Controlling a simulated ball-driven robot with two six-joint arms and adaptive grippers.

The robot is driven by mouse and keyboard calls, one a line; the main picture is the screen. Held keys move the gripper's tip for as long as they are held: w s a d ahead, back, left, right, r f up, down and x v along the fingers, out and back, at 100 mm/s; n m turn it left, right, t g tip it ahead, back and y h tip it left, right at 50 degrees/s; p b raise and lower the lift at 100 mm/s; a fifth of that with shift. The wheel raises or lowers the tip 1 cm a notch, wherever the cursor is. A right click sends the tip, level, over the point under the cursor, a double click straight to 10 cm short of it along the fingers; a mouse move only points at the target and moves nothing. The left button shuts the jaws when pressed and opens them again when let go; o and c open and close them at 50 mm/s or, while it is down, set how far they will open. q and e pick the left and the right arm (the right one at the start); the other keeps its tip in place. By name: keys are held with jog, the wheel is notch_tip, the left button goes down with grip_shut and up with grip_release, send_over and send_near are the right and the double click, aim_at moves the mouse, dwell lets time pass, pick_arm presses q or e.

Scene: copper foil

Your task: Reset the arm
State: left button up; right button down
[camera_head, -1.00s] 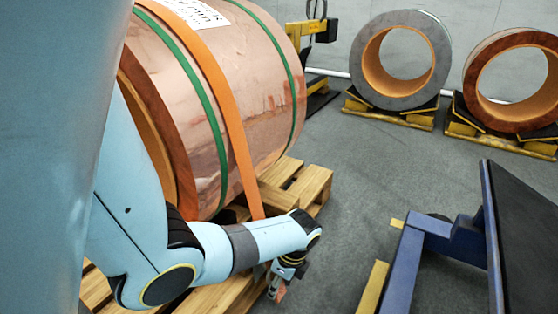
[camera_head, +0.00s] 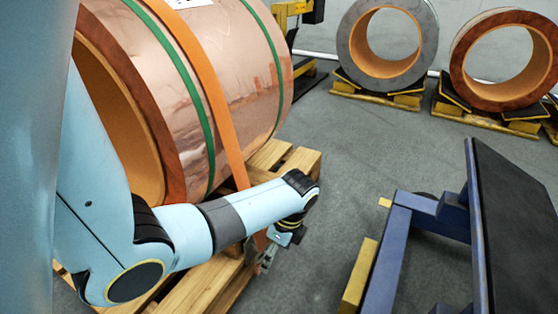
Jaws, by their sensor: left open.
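My left arm comes in from the left, in light blue, and reaches across in front of the large copper foil roll (camera_head: 240,75). My left gripper (camera_head: 262,262) hangs at the arm's end, beside the pallet's right side and the lower end of the orange strap (camera_head: 208,85). The gripper is small in view and partly hidden by the wrist; it is open. I cannot tell whether it touches the strap. Two green bands (camera_head: 183,70) also circle the roll. My right gripper does not show.
The roll rests on a wooden pallet (camera_head: 300,160). A blue frame with a dark panel (camera_head: 515,225) stands at the right. A grey roll (camera_head: 350,50) and a copper-brown roll (camera_head: 465,75) sit on yellow cradles at the back. Grey floor (camera_head: 345,135) lies clear between them.

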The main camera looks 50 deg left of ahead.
pick_arm(q)
notch_tip(320, 180, up, 6)
jog(key=d, duration=0.1)
jog(key=shift+w, duration=0.35)
